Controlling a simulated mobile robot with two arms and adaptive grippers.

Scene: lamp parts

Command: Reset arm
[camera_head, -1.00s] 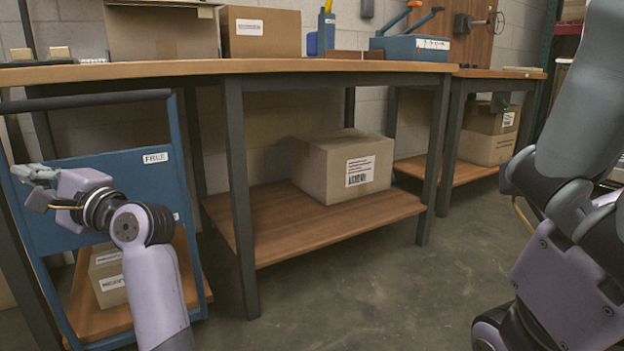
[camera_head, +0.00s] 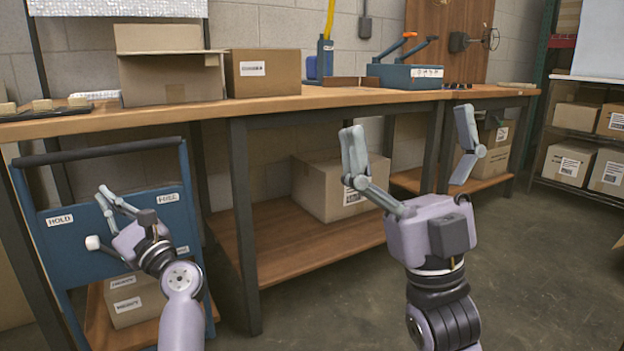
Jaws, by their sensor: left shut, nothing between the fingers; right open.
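My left gripper (camera_head: 104,205) is at the left, in front of the blue cart (camera_head: 60,205) with labels reading HOLD and FREE. It is shut with nothing held. My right gripper (camera_head: 410,160) is right of centre, pointing up in front of the workbench. Its two grey fingers are spread wide apart and nothing is between them. No lamp parts can be made out clearly.
A wooden workbench (camera_head: 280,105) runs across the back, with an open carton (camera_head: 170,75), a closed box (camera_head: 262,75) and a blue tool (camera_head: 405,76) on top. A labelled box (camera_head: 320,190) sits on its lower shelf. A rack with boxes (camera_head: 580,162) stands at the right. The floor (camera_head: 540,280) is clear.

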